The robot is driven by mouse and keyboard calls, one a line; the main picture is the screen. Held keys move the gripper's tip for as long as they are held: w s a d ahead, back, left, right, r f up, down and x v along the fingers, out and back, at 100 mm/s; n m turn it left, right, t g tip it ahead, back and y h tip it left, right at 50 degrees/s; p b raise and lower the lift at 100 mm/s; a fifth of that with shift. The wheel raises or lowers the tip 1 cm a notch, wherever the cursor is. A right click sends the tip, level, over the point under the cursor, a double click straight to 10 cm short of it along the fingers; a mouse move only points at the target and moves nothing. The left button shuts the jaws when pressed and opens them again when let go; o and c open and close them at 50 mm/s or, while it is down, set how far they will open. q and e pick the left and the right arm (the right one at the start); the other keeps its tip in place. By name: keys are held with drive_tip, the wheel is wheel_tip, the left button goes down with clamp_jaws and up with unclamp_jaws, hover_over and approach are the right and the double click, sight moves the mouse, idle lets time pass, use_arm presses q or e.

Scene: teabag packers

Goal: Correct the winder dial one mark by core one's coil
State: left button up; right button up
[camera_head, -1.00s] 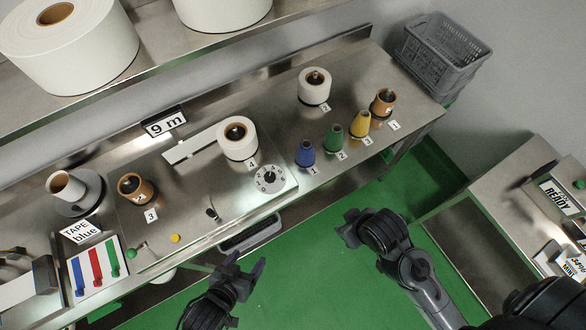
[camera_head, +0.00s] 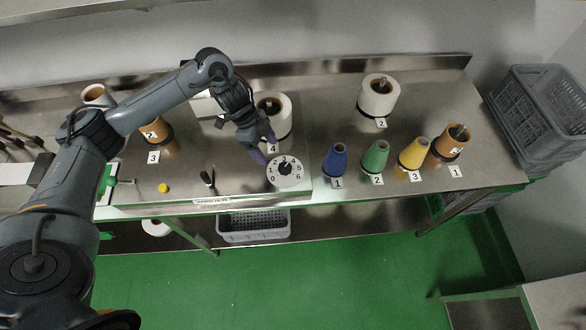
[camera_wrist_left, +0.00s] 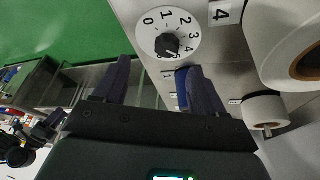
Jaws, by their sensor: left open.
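The winder dial (camera_head: 285,170) is a white disc with numbers around its edge and a black knob in the middle. The dial also shows in the left wrist view (camera_wrist_left: 186,26). My left gripper (camera_head: 266,152) is open and empty at the dial's upper left, its fingers apart from the knob. In the left wrist view both fingers (camera_wrist_left: 158,66) point towards the dial. Core one (camera_head: 449,146) is a brown core on a peg behind a label 1, with no white coil visible. My right gripper is out of view.
A white coil (camera_head: 379,97) stands at label 2 and another (camera_head: 276,108) at label 4, close behind my left gripper. Blue (camera_head: 335,160), green (camera_head: 376,157) and yellow (camera_head: 413,154) cones stand right of the dial. A small black lever (camera_head: 207,178) is to its left.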

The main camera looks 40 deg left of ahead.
sight(285, 166)
use_arm(q)
drive_tip(key=x, duration=0.3)
drive_tip(key=w+x, duration=0.1)
drive_tip(key=x, duration=0.2)
drive_tip(key=b+x, duration=0.1)
drive_tip(key=x, duration=0.3)
drive_tip(key=shift+w+d+r, duration=0.15)
drive_tip(key=shift+w+d, duration=0.15)
drive_tip(key=shift+c, duration=0.5)
drive_tip(key=shift+r, duration=0.1)
drive_tip(key=c, duration=1)
